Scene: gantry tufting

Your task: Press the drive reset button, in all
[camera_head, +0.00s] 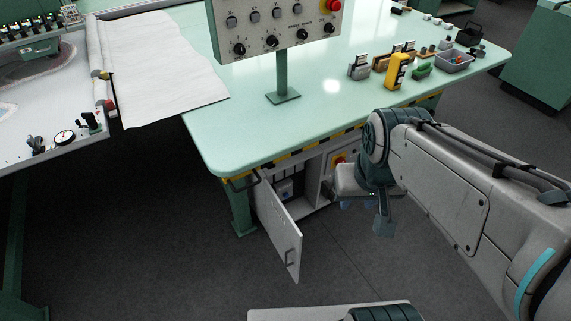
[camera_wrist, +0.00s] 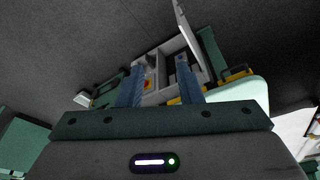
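Under the green table, a grey cabinet (camera_head: 311,190) stands open, its pale door (camera_head: 279,229) swung outward. Inside is a small unit with a blue part (camera_head: 285,189); a drive reset button cannot be picked out at this size. The cabinet also shows in the wrist view (camera_wrist: 163,97), with its door (camera_wrist: 186,31) beyond. My gripper (camera_head: 364,216) hangs in front of the cabinet's right side, to the right of the open compartment. In the wrist view, my gripper's two blue-grey fingers (camera_wrist: 159,74) are spread apart with nothing between them.
A red knob on a yellow plate (camera_head: 339,160) sits on the cabinet's right section, close to my gripper. The green tabletop (camera_head: 250,120) overhangs with a striped edge. A control panel (camera_head: 275,27) stands on it. The floor left of the door is clear.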

